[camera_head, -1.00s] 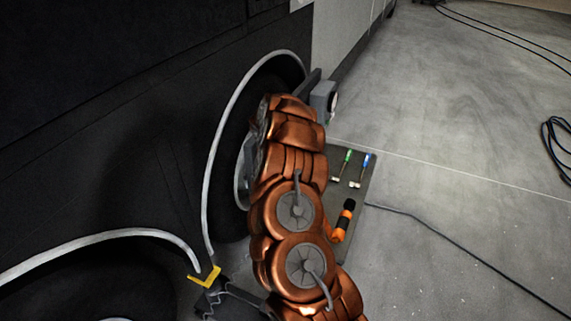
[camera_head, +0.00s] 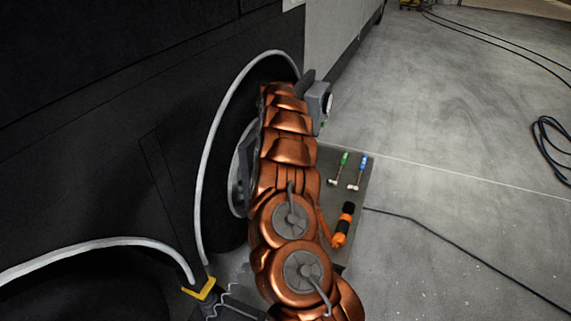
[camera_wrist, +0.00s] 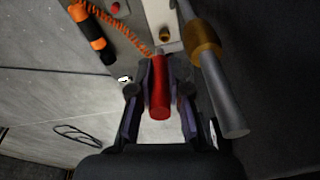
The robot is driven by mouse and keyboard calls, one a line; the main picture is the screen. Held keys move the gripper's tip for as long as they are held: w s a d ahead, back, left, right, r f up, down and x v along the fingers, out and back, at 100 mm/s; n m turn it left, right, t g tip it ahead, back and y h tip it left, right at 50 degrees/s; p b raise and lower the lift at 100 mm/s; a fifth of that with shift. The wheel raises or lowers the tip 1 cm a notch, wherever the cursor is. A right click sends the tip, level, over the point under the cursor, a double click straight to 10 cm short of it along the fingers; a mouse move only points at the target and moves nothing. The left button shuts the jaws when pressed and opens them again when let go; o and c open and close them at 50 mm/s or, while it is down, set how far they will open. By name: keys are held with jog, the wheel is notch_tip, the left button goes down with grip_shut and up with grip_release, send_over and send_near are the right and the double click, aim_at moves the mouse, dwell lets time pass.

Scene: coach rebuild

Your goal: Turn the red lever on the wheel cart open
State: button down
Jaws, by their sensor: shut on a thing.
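The red lever (camera_wrist: 160,98) shows in the wrist view as a red handle pointing toward the camera. My gripper (camera_wrist: 160,88) has a finger on each side of it and is shut on it. In the head view my copper-coloured arm hides the lever and the gripper. The wheel cart shows in the head view as a grey mat-like platform (camera_head: 356,205) beside the coach, and a grey housing (camera_head: 317,98) stands past the arm.
An orange and black tool (camera_head: 343,226) and two small hammers, one green-handled (camera_head: 340,166) and one blue-handled (camera_head: 359,172), lie on the platform. A grey rod with a brass collar (camera_wrist: 207,44) runs close to the right of my gripper. Floor to the right is mostly clear, with cables (camera_head: 440,238).

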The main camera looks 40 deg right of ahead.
jog(key=shift+d+b, duration=0.15)
jog(key=shift+b, duration=0.2)
dwell(0.5)
jog(key=c, duration=1.1)
grip_release()
jog(key=shift+w, duration=0.1)
jog(key=shift+r, duration=0.15)
jog(key=r, duration=0.7)
jog(key=a+r, duration=0.1)
jog(key=r, duration=0.3)
jog(key=shift+s+r, duration=0.3)
jog(key=shift+s, duration=0.1)
